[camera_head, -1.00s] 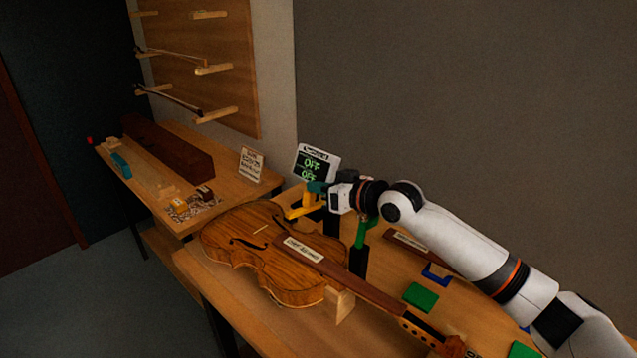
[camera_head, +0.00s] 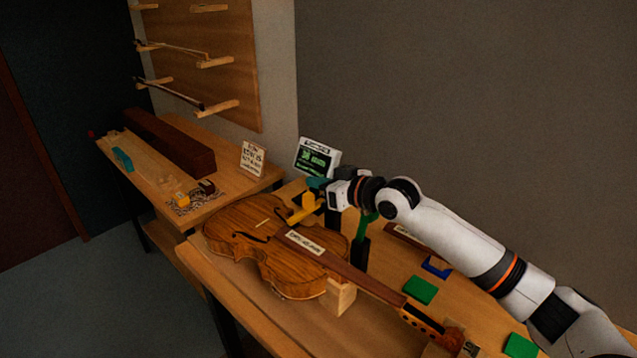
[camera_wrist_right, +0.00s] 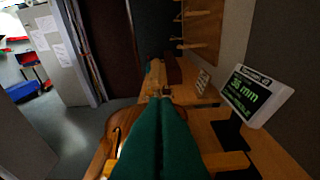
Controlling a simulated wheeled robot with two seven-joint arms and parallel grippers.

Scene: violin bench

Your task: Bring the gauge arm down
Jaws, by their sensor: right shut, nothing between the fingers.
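The yellow gauge arm (camera_head: 303,209) slants down to the left over the upper edge of the violin body (camera_head: 265,250) in the head view. I cannot tell whether its tip touches the wood. The gauge display (camera_head: 317,160) is lit green and shows a reading in mm; it also shows in the wrist view (camera_wrist_right: 250,96). My right gripper (camera_head: 316,184) is at the gauge arm, its teal fingers just above the yellow part. In the wrist view the fingers (camera_wrist_right: 163,110) are together with nothing between them. My left gripper is out of view.
A green post (camera_head: 363,228) stands beside the violin neck. Green blocks (camera_head: 420,290) and a blue piece (camera_head: 436,267) lie on the bench at right. A second bench (camera_head: 215,207) with a long dark case (camera_head: 168,143) and a small sign (camera_head: 253,158) is at left.

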